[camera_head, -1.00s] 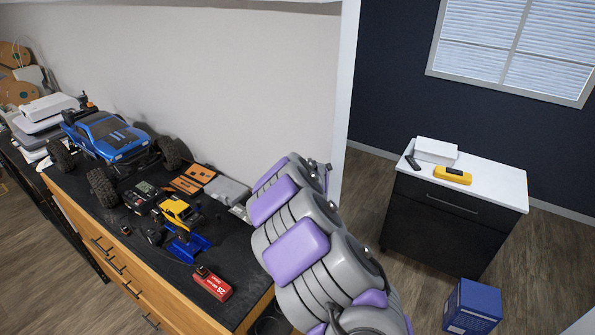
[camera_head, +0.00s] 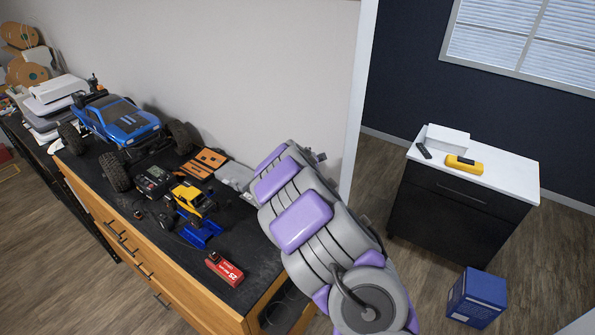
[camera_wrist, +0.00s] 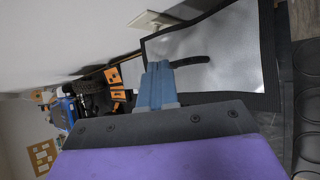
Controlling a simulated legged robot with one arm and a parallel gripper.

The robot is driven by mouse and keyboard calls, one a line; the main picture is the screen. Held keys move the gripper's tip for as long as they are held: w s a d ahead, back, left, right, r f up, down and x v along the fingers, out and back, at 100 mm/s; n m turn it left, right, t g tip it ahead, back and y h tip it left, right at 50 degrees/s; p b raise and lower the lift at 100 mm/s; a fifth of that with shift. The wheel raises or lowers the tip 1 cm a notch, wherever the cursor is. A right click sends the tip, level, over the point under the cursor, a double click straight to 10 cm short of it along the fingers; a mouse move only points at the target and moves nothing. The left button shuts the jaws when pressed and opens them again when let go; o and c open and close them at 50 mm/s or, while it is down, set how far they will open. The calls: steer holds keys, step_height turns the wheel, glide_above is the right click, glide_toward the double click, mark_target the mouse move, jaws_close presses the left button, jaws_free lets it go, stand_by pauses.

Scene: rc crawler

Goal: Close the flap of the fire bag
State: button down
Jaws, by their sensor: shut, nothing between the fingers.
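The fire bag seems to be the silver-grey sheet with a black border (camera_wrist: 235,50) in the wrist view, lying open at upper right. A dark curved strip (camera_wrist: 190,61) crosses its silver face. My gripper (camera_wrist: 158,66) shows as blue-grey fingers, shut and empty, pointing at the silver sheet's left part. I cannot tell whether the fingers touch it. In the head view my arm hides the gripper and most of the bag's spot at the bench's right end.
The dark-topped bench (camera_head: 150,235) carries a blue truck (camera_head: 122,122), a yellow-and-blue crawler (camera_head: 192,208), a charger (camera_head: 153,181), orange parts (camera_head: 205,163) and a red battery (camera_head: 224,268). A wall stands behind. A white-topped cabinet (camera_head: 510,176) and blue box (camera_head: 478,297) are at right.

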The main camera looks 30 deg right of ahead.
steer(key=shift+w+a+f, duration=0.3)
steer(key=shift+w+f, duration=0.2)
steer(key=shift+f, duration=0.1)
steer(key=shift+f+b, duration=0.1)
steer(key=shift+b, duration=0.2)
steer(key=shift+f, duration=0.15)
